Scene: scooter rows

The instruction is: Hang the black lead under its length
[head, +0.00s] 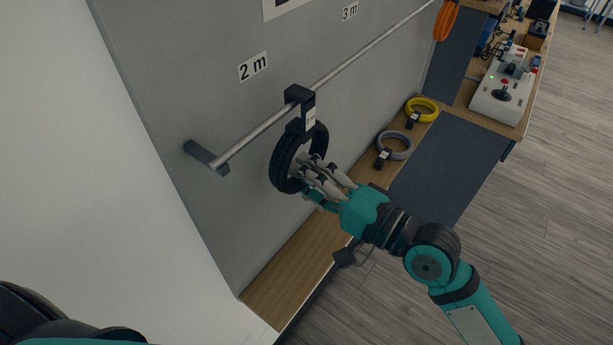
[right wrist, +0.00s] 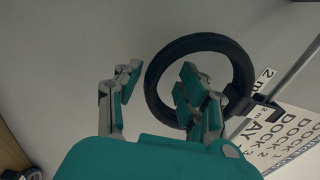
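The black lead (head: 281,160) is a coil hanging below a black hook (head: 300,95) with a white tag, on the metal rail (head: 262,134). The hook is nearest the "2 m" sign (head: 253,67), a little to its lower right. My right gripper (head: 312,172) is at the coil's lower right. In the right wrist view the gripper (right wrist: 158,90) has its fingers apart, one outside the black ring (right wrist: 245,75) and the others across its opening, with the rim between them. My left gripper is out of view.
A "3 m" sign (head: 350,11) is farther along the wall, and an orange lead (head: 446,20) hangs at the far end. A grey coil (head: 408,147) and a yellow coil (head: 432,104) lie on the wooden shelf (head: 290,268). A control box (head: 503,95) stands at the right.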

